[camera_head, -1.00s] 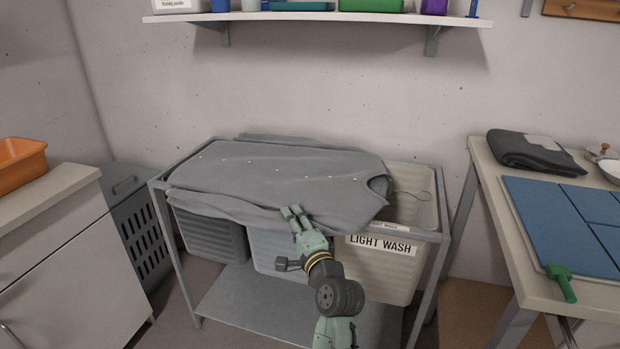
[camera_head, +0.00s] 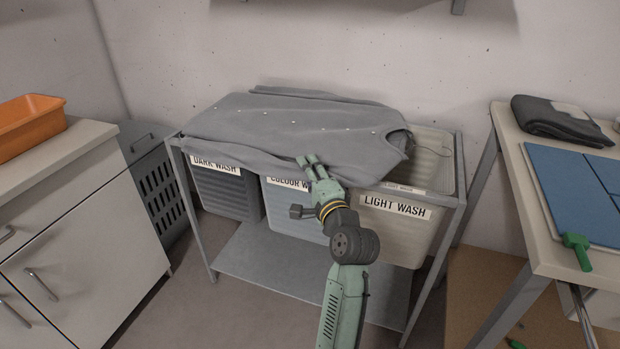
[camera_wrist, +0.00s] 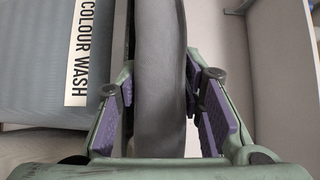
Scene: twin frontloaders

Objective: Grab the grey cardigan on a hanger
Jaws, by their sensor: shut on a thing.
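The grey cardigan (camera_head: 300,122) lies spread across the top of the laundry sorter, with its neck end at the right and small pale buttons along it. A thin hanger hook (camera_head: 455,148) sticks out past the neck over the light wash bin. My gripper (camera_head: 308,162) is at the cardigan's front edge, above the colour wash bin. In the wrist view, grey cloth (camera_wrist: 160,80) runs between the purple-padded fingers (camera_wrist: 165,110), which are shut on it. The rest of the hanger is hidden inside the cardigan.
The sorter frame (camera_head: 188,215) holds bins labelled dark wash (camera_head: 225,192), colour wash (camera_head: 285,205) and light wash (camera_head: 405,235). A white cabinet (camera_head: 80,230) with an orange tray (camera_head: 28,128) stands left. A table (camera_head: 550,225) with folded dark cloth (camera_head: 555,120) and blue board stands right.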

